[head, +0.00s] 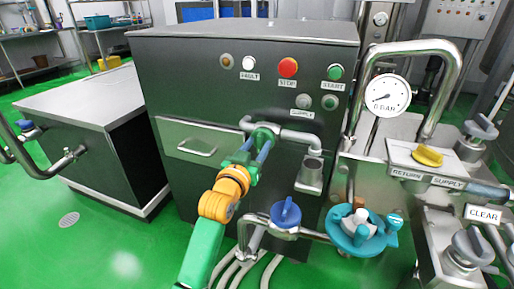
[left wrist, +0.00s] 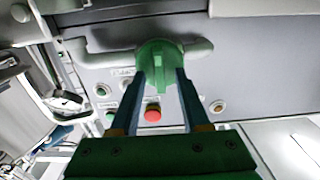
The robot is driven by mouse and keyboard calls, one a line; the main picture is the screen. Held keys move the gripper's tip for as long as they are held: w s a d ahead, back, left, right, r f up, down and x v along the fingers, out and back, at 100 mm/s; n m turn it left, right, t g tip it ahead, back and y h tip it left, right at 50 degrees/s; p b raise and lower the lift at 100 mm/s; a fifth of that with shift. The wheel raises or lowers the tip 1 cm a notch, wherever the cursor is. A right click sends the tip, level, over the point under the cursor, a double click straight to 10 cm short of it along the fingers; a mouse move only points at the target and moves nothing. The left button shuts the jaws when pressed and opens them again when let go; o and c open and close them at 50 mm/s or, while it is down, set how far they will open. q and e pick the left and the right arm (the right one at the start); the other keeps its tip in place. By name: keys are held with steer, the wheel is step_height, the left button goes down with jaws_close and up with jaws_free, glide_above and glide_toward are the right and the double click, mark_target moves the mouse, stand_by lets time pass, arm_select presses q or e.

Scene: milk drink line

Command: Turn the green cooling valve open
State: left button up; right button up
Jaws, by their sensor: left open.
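The green cooling valve (head: 264,132) sits on a grey pipe on the front of the dark steel cabinet, partly hidden by my left gripper (head: 254,150). In the left wrist view the valve (left wrist: 160,56) shows a round green body with a raised handle bar across it. My left gripper (left wrist: 160,82) is open there, with one finger on each side of the handle. The fingertips overlap the lower edge of the valve in that view; I cannot tell whether they touch it. My right gripper is in neither view.
A red stop button (head: 288,67) and a green start button (head: 335,72) are above the valve. A blue valve knob (head: 286,213), a teal valve wheel (head: 356,232), a pressure gauge (head: 387,95) and a yellow knob (head: 427,156) are nearby. Pipes crowd the right side.

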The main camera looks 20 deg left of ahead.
arm_select(q)
steer(key=shift+c, duration=0.2)
jaws_close()
